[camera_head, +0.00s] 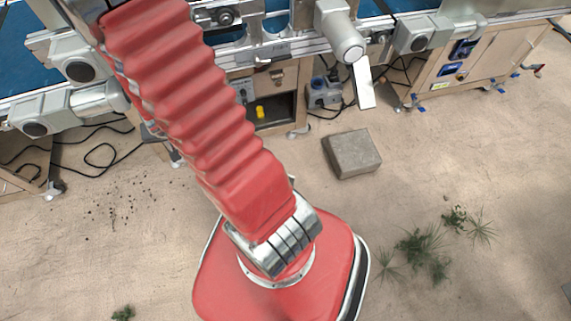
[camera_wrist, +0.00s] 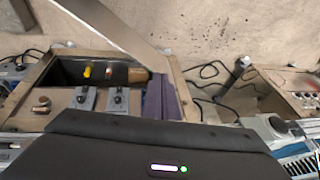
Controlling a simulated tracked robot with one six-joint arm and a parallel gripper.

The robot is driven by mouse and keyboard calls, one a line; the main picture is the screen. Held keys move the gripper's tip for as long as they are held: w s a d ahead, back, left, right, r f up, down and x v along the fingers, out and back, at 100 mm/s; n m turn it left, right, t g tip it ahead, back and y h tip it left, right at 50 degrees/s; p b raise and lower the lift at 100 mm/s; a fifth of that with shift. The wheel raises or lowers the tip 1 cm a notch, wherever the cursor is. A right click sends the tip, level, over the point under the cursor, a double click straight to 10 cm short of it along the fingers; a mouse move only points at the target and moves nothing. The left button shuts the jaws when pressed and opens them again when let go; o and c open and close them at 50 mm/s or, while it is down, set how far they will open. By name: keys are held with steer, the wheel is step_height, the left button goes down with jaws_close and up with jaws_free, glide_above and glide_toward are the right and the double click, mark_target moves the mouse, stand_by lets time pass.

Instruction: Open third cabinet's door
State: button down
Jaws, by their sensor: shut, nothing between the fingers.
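The middle cabinet (camera_head: 285,75) stands under the conveyor, partly behind my red arm. Its lower compartment is open to view, with a yellow item (camera_head: 260,112) inside. In the wrist view the cabinet (camera_wrist: 62,98) appears turned over, with the yellow item (camera_wrist: 87,72) in its dark opening and two grey latch-like fittings (camera_wrist: 117,98) beside it. A flat grey panel or bar (camera_wrist: 112,28) crosses to the opening's corner; I cannot tell whether it is the door. Another cabinet (camera_head: 485,62) stands at the right.
The conveyor frame (camera_head: 400,38) with grey motors runs above the cabinets. A stone block (camera_head: 351,153) lies on the sandy ground in front. Black cables (camera_head: 95,150) lie at the left. Plants (camera_head: 420,243) grow at the right; the ground between is mostly clear.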

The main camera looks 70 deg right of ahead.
steer(key=w+a+r+n, duration=0.1)
steer(key=a+r, duration=0.2)
steer(key=r, duration=0.2)
steer(key=a+r+n, duration=0.2)
steer(key=a+r, duration=0.1)
steer(key=r, duration=0.3)
steer(key=s+a+r+n+y, duration=0.1)
steer(key=s+a+r+n, duration=0.3)
steer(key=r, duration=0.6)
steer(key=s+a+r+n+t+y, duration=0.1)
steer(key=s+a+r+n, duration=0.2)
steer(key=s+a+r, duration=0.6)
steer(key=shift+s+a+r+n+t, duration=0.15)
steer(key=shift+s+r+n+t, duration=0.25)
steer(key=shift+r, duration=0.3)
steer(key=shift+s, duration=0.2)
